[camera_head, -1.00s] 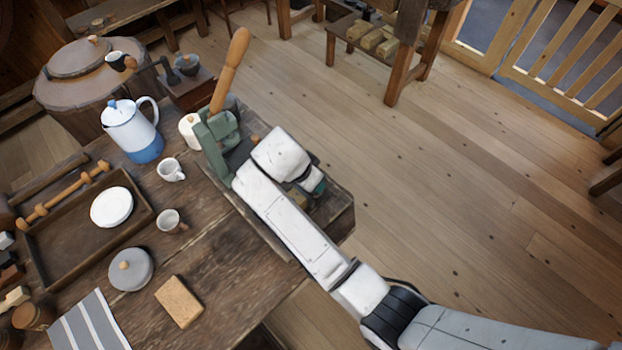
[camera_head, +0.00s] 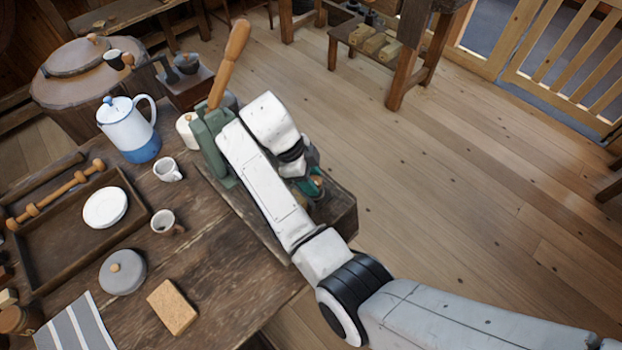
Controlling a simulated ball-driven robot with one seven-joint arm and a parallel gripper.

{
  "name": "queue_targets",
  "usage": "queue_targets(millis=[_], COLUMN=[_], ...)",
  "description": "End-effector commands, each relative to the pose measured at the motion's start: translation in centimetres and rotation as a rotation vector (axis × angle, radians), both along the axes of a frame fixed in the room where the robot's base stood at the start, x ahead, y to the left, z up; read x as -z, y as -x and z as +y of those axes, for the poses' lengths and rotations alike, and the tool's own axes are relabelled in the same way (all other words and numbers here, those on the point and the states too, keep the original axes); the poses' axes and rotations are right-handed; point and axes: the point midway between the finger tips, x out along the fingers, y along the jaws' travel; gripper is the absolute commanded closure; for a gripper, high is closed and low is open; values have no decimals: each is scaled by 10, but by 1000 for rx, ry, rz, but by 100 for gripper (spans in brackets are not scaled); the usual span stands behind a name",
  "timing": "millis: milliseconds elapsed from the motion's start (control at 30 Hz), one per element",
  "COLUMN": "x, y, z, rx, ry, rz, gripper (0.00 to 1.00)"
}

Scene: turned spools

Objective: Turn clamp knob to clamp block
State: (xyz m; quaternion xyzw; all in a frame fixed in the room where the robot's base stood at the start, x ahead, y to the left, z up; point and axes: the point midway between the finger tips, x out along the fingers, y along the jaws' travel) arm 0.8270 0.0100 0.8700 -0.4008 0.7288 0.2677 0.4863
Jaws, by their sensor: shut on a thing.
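A green cast machine (camera_head: 207,150) with a long wooden lever (camera_head: 231,62) stands at the back edge of the workbench. My gripper (camera_head: 316,186) is over the right end of the dark base (camera_head: 340,208) beside the machine, partly hidden by my own wrist. It is shut on what seems to be the clamp knob, a small brown rounded piece (camera_head: 319,181) by a teal part. The knob is mostly covered. The block is hidden behind my arm, so I cannot tell whether the clamp touches it.
On the bench (camera_head: 232,260) are a white and blue pot (camera_head: 128,132), two mugs, a grey lidded dish (camera_head: 122,272), a cork-coloured slab (camera_head: 173,306) and a wooden tray (camera_head: 85,255) with a plate. The floor to the right is open.

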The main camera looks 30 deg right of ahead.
Motion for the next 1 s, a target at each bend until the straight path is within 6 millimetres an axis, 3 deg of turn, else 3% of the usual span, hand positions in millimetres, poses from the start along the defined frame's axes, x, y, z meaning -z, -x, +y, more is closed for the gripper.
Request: queue_targets(millis=[500, 1000], x=[-1, -1], y=[-2, -2], z=[0, -1], rx=[313, 360], ry=[-2, -2], rz=[-2, -3], gripper=[86, 86])
